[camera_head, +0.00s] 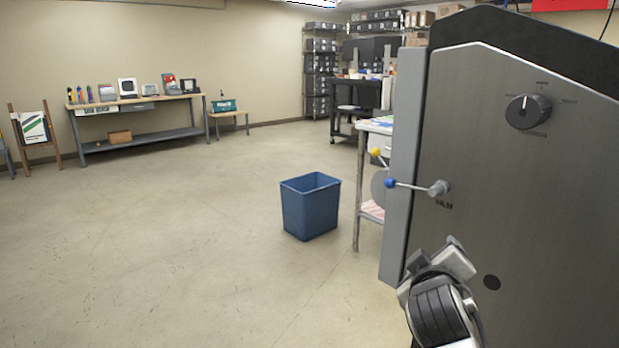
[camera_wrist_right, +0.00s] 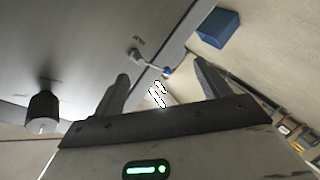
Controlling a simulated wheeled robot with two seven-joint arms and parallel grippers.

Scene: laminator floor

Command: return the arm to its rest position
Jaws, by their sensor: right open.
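My right arm reaches up from the bottom right in the head view. Its gripper (camera_head: 438,264) is in front of the grey panel of a large machine (camera_head: 520,190), below the lever. In the right wrist view the two fingers of this gripper (camera_wrist_right: 160,72) are spread apart with nothing between them. The lever (camera_head: 415,187), with a blue ball end, sticks out left from the panel. It also shows beyond the fingers in the right wrist view (camera_wrist_right: 150,62), apart from them. My left gripper is not in view.
A black dial (camera_head: 528,112) sits high on the panel. A blue bin (camera_head: 310,207) stands on the floor left of the machine, near a table (camera_head: 375,127). A long bench (camera_head: 140,103) and shelves (camera_head: 320,65) stand at the back. The floor at left is clear.

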